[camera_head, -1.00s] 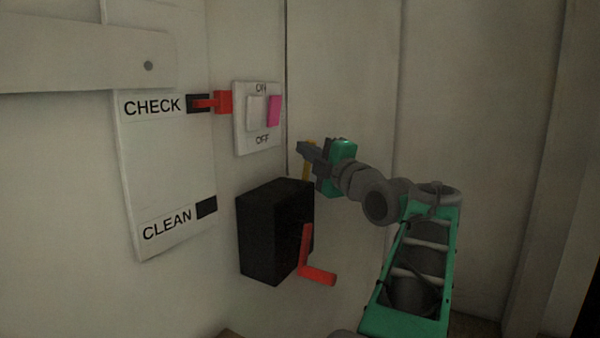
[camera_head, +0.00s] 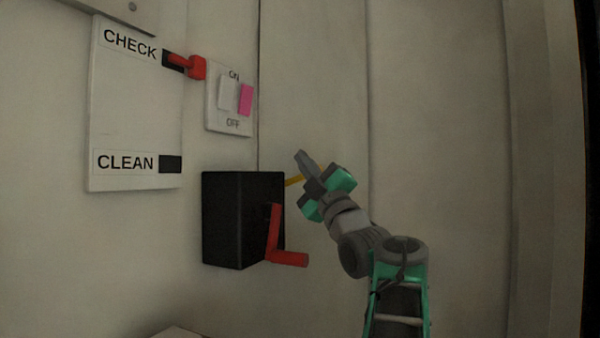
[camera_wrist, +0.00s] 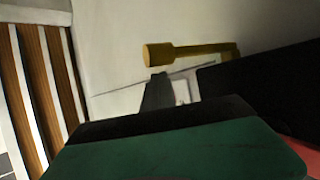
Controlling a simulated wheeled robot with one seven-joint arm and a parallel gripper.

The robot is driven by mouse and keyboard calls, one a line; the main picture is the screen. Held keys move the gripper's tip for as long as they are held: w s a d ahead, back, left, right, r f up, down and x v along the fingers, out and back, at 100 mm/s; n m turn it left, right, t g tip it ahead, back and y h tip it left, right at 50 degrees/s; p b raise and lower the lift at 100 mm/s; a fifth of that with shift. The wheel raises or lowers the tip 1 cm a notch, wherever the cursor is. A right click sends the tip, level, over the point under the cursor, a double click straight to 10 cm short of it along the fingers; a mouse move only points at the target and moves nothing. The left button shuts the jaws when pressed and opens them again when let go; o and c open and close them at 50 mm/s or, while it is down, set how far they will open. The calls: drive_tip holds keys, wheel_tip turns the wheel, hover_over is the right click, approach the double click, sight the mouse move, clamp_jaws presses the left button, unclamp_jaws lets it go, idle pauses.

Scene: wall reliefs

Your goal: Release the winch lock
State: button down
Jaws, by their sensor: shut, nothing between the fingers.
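The winch is a black box (camera_head: 228,220) on the wall with a red crank handle (camera_head: 280,240) at its front right. A yellow lever, apparently the winch lock (camera_head: 293,182), sticks out from the box's upper right edge. It leans to the right, and my gripper hides part of it. My gripper (camera_head: 302,158) is shut and empty, across the lever in the head view. In the wrist view the lever (camera_wrist: 195,50) with its round knob lies just beyond my closed fingers (camera_wrist: 157,93). I cannot tell whether they touch it.
Left of the winch is a white panel (camera_head: 130,125) labelled CHECK and CLEAN, with a red slider handle (camera_head: 197,67) at CHECK. An ON/OFF switch plate (camera_head: 230,120) with a pink part is above the box. The wall to the right is bare.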

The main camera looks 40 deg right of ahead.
drive_tip(key=b+v, duration=0.1)
drive_tip(key=v, duration=0.6)
drive_tip(key=shift+s+f, duration=0.2)
drive_tip(key=shift+f, duration=0.1)
drive_tip(key=shift+a, duration=0.1)
